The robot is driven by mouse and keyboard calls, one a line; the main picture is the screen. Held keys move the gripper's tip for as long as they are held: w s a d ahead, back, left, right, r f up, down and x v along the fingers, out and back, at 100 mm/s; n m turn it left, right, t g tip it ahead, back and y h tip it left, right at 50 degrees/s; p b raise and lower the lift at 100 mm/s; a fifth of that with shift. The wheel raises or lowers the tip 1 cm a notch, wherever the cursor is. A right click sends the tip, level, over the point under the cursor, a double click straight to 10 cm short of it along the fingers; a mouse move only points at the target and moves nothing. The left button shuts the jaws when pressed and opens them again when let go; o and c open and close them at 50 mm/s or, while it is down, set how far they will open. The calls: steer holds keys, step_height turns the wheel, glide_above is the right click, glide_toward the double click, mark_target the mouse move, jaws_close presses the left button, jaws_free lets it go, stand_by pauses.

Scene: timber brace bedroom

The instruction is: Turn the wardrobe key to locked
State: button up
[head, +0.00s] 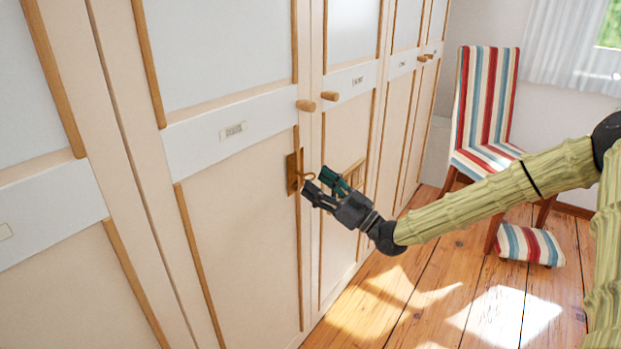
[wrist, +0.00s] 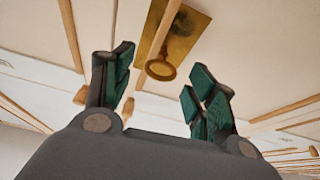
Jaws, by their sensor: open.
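The wardrobe (head: 240,230) is cream with white panels and wooden trim. A brass lock plate (head: 292,174) is fixed on its door edge below a round wooden knob. The brass key (head: 308,176) sticks out of the plate; its ring-shaped bow (wrist: 161,69) and the plate (wrist: 187,35) show in the wrist view. My gripper (head: 325,183) is close in front of the key. In the wrist view my gripper (wrist: 158,85) is open, with one green-padded finger on each side of the key bow. Neither finger appears to touch it.
Wooden knobs (head: 305,105) and (head: 330,96) stick out above the lock. A striped chair (head: 490,110) and a striped footstool (head: 528,245) stand to the right. The wooden floor (head: 440,300) in front of the wardrobe is clear.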

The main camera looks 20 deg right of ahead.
mark_target(312, 179)
steer(key=shift+x, duration=1.65)
steer(key=shift+c, duration=0.2)
steer(key=c, duration=1)
